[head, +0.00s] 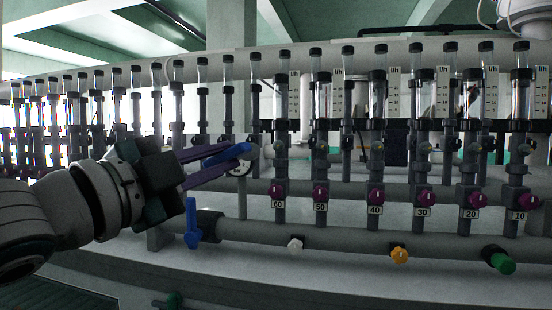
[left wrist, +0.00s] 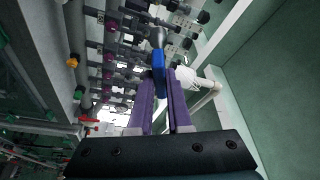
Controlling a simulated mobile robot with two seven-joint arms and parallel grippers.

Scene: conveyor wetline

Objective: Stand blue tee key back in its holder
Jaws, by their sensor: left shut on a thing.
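My left gripper (head: 244,155) comes in from the left and has long purple fingers. They are shut on a blue handle-like piece (head: 228,153). In the left wrist view this blue piece (left wrist: 158,78) sits between the fingers (left wrist: 160,105), with a grey part beyond it. A pale round part shows just below the fingertips in the head view. I cannot tell if the held piece is the tee key or a fixed lever. A second blue piece (head: 192,225), upright with a wider lower end, is at the left end of the lower pipe. I cannot make out a holder. My right gripper is out of view.
A row of clear flow tubes (head: 322,95) stands behind, with purple knobs (head: 375,195) and number plates below. The lower pipe (head: 345,239) carries a white knob (head: 296,244), a yellow knob (head: 399,255) and a green knob (head: 503,263). The pale ledge below is mostly clear.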

